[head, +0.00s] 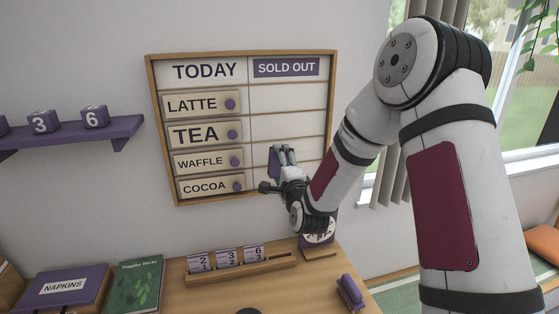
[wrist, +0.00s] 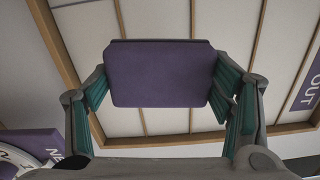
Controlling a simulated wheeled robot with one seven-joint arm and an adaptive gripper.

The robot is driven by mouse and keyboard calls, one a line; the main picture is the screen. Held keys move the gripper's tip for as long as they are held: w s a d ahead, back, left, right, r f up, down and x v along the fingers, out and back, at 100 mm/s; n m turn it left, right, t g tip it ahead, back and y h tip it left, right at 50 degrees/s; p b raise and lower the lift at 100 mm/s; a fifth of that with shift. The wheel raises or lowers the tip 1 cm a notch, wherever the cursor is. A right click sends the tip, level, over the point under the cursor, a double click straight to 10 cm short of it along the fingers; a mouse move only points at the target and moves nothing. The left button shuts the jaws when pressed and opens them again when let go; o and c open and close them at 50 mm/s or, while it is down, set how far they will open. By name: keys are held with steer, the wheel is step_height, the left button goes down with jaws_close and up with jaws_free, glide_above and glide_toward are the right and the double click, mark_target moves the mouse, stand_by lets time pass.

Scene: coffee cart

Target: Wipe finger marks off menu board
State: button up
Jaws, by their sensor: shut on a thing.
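The menu board (head: 290,97) hangs on the wall in a wooden frame, with a TODAY column at left and a SOLD OUT column at right. The SOLD OUT rows look blank white; I cannot make out finger marks on them. My gripper (head: 283,158) is in front of the lower SOLD OUT rows. It is shut on a purple pad (head: 273,162), which sits between both fingers in the wrist view (wrist: 160,75). The board's white rows (wrist: 155,20) show behind the pad there. I cannot tell whether the pad touches the board.
LATTE, TEA, WAFFLE and COCOA plaques (head: 200,134) with purple knobs fill the left column. A purple shelf (head: 75,136) is at left.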

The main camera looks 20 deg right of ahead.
steer(key=shift+s, duration=0.3)
steer(key=shift+s, duration=0.1)
steer(key=s+p, duration=0.2)
steer(key=shift+s, duration=0.4)
stand_by(0.4)
steer(key=w+f+b, duration=0.3)
steer(key=f+b, duration=0.4)
steer(key=f, duration=1)
steer(key=shift+w+f, duration=0.1)
steer(key=shift+w, duration=0.05)
